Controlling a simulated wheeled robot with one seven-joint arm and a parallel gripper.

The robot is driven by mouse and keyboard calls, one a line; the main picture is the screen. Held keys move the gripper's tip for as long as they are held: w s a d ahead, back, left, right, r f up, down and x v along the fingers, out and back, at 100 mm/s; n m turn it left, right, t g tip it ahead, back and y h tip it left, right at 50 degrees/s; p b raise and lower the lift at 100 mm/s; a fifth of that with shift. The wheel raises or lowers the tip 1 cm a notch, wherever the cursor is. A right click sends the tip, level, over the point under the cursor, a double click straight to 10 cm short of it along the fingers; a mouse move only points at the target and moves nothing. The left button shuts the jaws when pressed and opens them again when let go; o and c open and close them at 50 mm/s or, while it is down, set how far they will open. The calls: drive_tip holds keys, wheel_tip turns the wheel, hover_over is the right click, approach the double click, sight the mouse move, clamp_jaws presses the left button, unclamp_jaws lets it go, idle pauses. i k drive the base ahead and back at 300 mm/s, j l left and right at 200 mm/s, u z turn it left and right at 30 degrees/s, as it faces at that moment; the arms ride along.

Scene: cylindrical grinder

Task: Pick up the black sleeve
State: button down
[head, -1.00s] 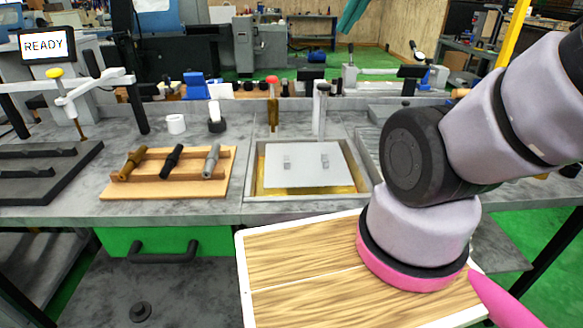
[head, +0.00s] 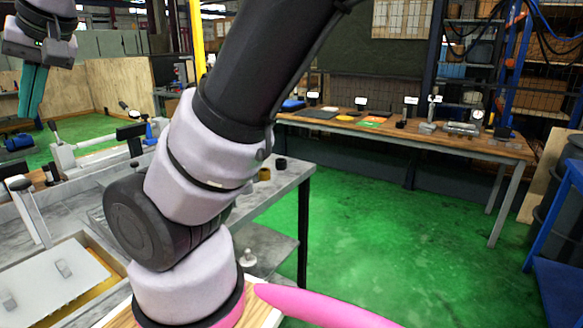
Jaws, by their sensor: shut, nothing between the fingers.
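A small black cylinder (head: 281,164), which looks like the black sleeve, stands on the far right corner of the grey bench, just right of my arm. A brown-gold cylinder (head: 265,174) stands close beside it, partly hidden by my arm. My gripper (head: 33,92) hangs at the upper left with its teal fingers pointing down. The fingers are together and hold nothing. The gripper is well to the left of the black cylinder and apart from it.
A grey bench (head: 292,177) ends near the black cylinder, with open green floor (head: 370,240) to its right. A wooden table (head: 460,140) with several items stands behind. A tray with a pale plate (head: 50,285) is at lower left. My arm crosses the middle.

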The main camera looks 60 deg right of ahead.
sight(282, 163)
drive_tip(key=z, duration=2.1)
drive_tip(key=i+l, duration=0.1)
drive_tip(key=i+u, duration=0.05)
drive_tip(key=i, duration=0.05)
